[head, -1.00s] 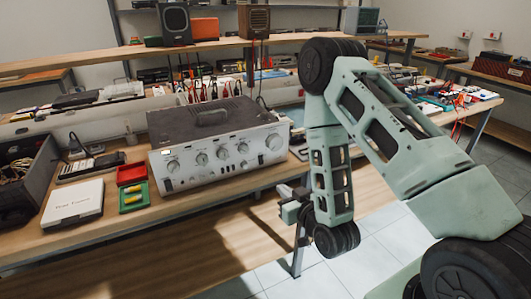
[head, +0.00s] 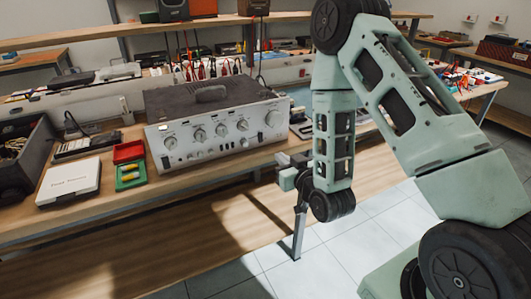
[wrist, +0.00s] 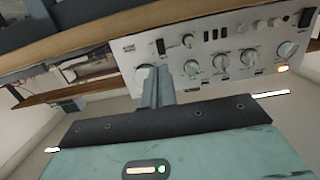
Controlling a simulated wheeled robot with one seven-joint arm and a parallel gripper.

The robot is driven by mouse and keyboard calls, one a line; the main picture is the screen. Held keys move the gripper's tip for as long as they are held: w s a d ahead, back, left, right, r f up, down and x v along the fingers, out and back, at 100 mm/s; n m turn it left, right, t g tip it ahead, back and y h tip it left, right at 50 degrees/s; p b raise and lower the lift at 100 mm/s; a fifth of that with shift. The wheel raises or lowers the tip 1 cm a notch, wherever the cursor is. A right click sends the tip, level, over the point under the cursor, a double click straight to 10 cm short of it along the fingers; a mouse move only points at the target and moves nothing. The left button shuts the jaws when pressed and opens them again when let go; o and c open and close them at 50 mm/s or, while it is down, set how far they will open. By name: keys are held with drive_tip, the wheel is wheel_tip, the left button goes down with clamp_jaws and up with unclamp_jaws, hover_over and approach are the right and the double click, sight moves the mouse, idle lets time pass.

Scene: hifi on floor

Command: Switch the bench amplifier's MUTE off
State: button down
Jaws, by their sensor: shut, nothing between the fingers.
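The bench amplifier (head: 215,130) is a silver-fronted box with a dark top, standing on the wooden bench. Its front has a row of knobs, small switches and a lit indicator. I cannot read which control is MUTE. My gripper (head: 284,178) is shut and empty, off the amplifier's right front. In the wrist view its fingers (wrist: 158,88) point at the panel, overlapping its edge near the large knob; contact cannot be told.
Red (head: 128,151) and green (head: 130,175) trays and a white box (head: 69,181) stand left of the amplifier. A shelf (head: 100,28) runs behind. The floor before the bench is clear.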

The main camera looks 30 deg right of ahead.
drive_tip(key=b, duration=0.9)
approach(261, 141)
drive_tip(key=w, duration=0.4)
drive_tip(key=w+p, duration=0.1)
drive_tip(key=w, duration=0.1)
drive_tip(key=shift+w+f, duration=0.25)
drive_tip(key=shift+w, duration=0.15)
drive_tip(key=shift+f, duration=0.1)
